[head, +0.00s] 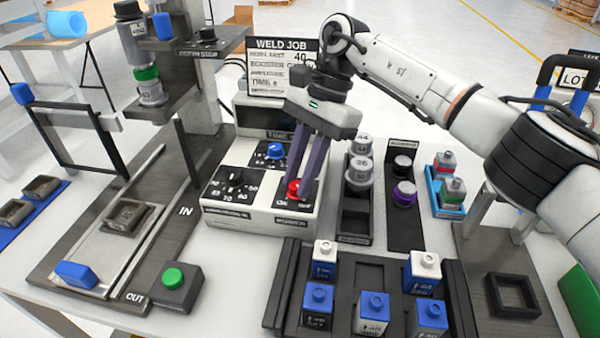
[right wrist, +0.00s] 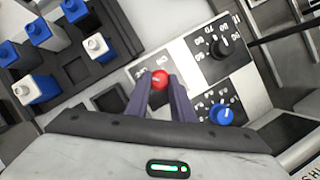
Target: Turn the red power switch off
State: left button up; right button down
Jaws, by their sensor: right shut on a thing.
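The red power switch (head: 293,189) is a round red knob on the lower right of the white control box (head: 255,222), between the ON and OFF marks. My right gripper (head: 299,192) comes down from above with its dark fingers shut on the knob. In the right wrist view the red knob (right wrist: 159,78) sits between the fingertips of the right gripper (right wrist: 160,82). The exact pointing of the knob is hard to read, as the fingers partly cover it. My left gripper is not in view.
A blue knob (head: 275,151) and a black dial (head: 236,182) are on the same box, close to the fingers. A holder with grey cylinders (head: 358,172) stands just right. A black tray (head: 375,265) with several blue-white blocks is in front. A green button (head: 173,278) is at front left.

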jog(key=shift+r, duration=0.1)
jog(key=c, duration=1.5)
grip_release()
jog(key=shift+c, duration=0.2)
jog(key=p+v, duration=0.1)
jog(key=v, duration=0.9)
jog(key=shift+w, duration=0.1)
